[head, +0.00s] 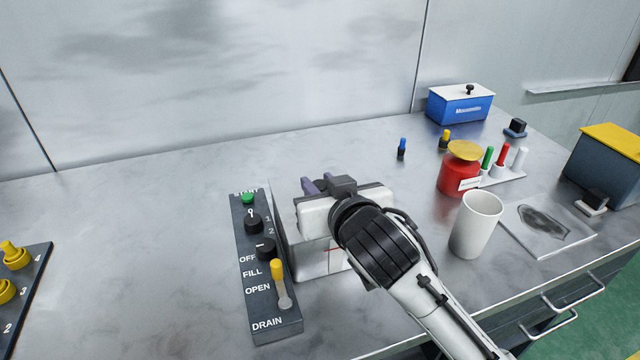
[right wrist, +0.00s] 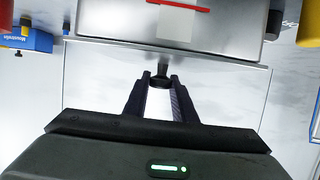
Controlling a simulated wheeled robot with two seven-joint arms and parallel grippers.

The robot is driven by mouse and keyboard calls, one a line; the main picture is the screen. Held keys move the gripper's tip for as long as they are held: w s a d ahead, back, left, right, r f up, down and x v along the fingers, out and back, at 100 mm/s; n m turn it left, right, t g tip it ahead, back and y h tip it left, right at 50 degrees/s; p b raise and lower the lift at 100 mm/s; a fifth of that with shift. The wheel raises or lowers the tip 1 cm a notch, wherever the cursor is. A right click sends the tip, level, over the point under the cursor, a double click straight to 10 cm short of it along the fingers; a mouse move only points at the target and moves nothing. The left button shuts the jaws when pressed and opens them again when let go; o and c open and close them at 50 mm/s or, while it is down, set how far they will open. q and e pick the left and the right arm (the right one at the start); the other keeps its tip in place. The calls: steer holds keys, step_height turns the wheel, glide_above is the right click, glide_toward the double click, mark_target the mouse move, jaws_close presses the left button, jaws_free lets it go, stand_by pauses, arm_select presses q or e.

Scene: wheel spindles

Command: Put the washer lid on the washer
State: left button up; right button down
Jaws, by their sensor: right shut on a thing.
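The washer (head: 315,262) is a grey metal box on the bench, right of a dark control panel; its face with a red line also shows at the top of the right wrist view (right wrist: 225,32). My right gripper (head: 318,186) is over the washer and hides much of its top. In the right wrist view its dark fingers are shut on a small black knob (right wrist: 163,71). A pale flat plate, the washer lid (right wrist: 225,95), spreads around and below the knob. I cannot tell whether the lid touches the washer. My left gripper is not in view.
The control panel (head: 265,290) stands close on the washer's left. A white cup (head: 477,225), red jar (head: 457,177) and blue box (head: 460,106) are to the right. Another panel with yellow knobs (head: 22,285) is at far left. The bench between the panels is clear.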

steer(key=c, duration=1.5)
jaws_free()
steer(key=shift+o, duration=0.2)
steer(key=shift+r, duration=0.1)
steer(key=v, duration=1.2)
steer(key=shift+s, duration=0.1)
